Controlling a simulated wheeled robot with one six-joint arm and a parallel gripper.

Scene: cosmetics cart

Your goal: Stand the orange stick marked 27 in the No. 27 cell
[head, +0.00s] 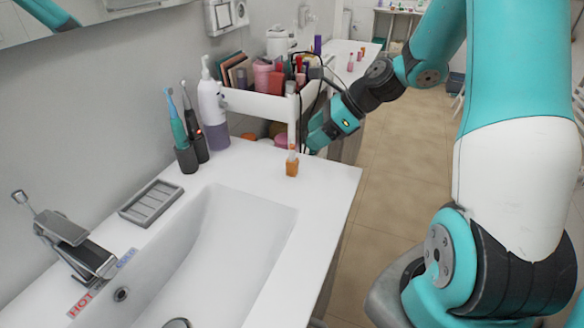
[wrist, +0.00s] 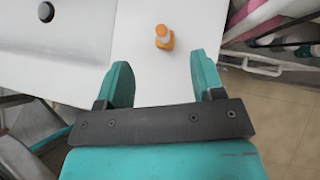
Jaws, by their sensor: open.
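A small orange stick (head: 292,167) with a paler upper part stands upright on the white counter near its right edge. It also shows in the wrist view (wrist: 164,42), beyond the fingertips and roughly centred between them. No number can be read on it. My gripper (wrist: 162,72) is open and empty, with its two teal fingers apart and not touching the stick. In the head view my gripper (head: 314,143) is just right of and behind the stick, partly hidden by its own wrist. I cannot make out a No. 27 cell in either view.
A white cart (head: 262,104) full of cosmetics stands behind the counter. A white pump bottle (head: 211,108) and toothbrush holders (head: 187,158) stand at the back left. A sink (head: 225,235) and soap dish (head: 151,203) lie nearer. The counter around the stick is clear.

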